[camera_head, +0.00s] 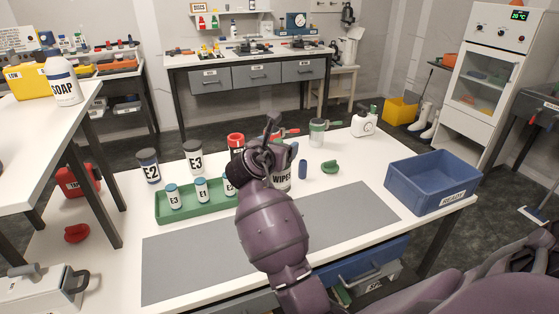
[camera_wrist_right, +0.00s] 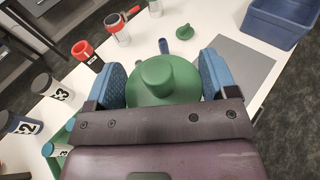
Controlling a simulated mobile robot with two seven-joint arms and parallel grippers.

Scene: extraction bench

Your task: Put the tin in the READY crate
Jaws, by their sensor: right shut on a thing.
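My right gripper (camera_head: 262,155) is over the middle of the white bench. In the right wrist view its two blue fingers (camera_wrist_right: 168,85) are shut on a round green-topped container with a knob (camera_wrist_right: 160,75). This appears to be the tin marked WIPES (camera_head: 283,180), whose pale side shows just right of my wrist; my arm hides the rest. I cannot tell whether it is clear of the bench. The blue READY crate (camera_head: 455,200) stands at the bench's right end, looking empty; its edge also shows in the right wrist view (camera_wrist_right: 283,22). My left gripper is not in view.
A green tray (camera_head: 163,214) with small labelled bottles lies left of my arm. A blue cylinder (camera_head: 303,169) and green cap (camera_head: 330,167) lie toward the crate. The grey mat (camera_head: 345,212) is clear.

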